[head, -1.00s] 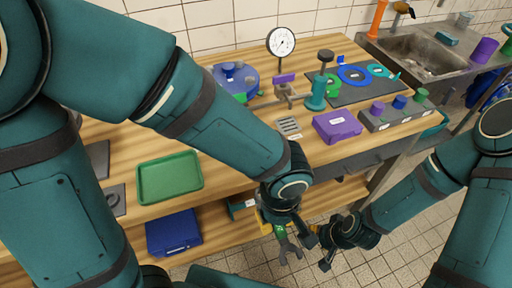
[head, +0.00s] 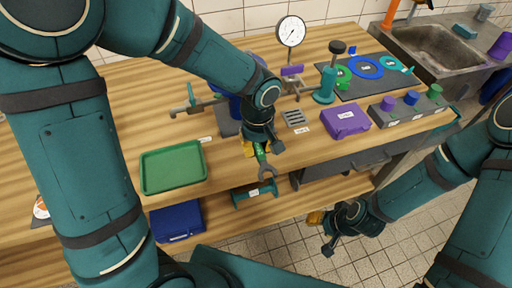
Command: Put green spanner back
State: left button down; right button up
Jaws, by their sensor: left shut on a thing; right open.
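The green spanner (head: 261,154) has a green handle and a grey open-ended head pointing toward me. My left gripper (head: 261,143) is shut on its handle and holds it by the front edge of the wooden workbench (head: 130,97), right of the green tray. The head overlaps the bench edge in the picture; I cannot tell its exact height. My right gripper (head: 324,231) is open and empty, low in front of the bench over the tiled floor.
A green tray (head: 173,167) lies left of the spanner. A slotted grey plate (head: 295,118), purple case (head: 345,120) and pressure gauge (head: 291,32) are to the right. A dark mat (head: 227,122) is partly hidden behind my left arm. The lower shelf holds a blue case (head: 177,221).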

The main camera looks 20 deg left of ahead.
aim_at(256, 151)
pick_arm(q)
jog(key=shift+w+a, duration=0.45)
jog(key=shift+w, duration=0.25)
jog(key=shift+f+b, duration=0.55)
jog(key=shift+f, duration=1.25)
jog(key=shift+f+b, duration=0.45)
jog(key=shift+b, duration=0.1)
jog(key=c, duration=1)
grip_release()
jog(key=shift+r, duration=0.1)
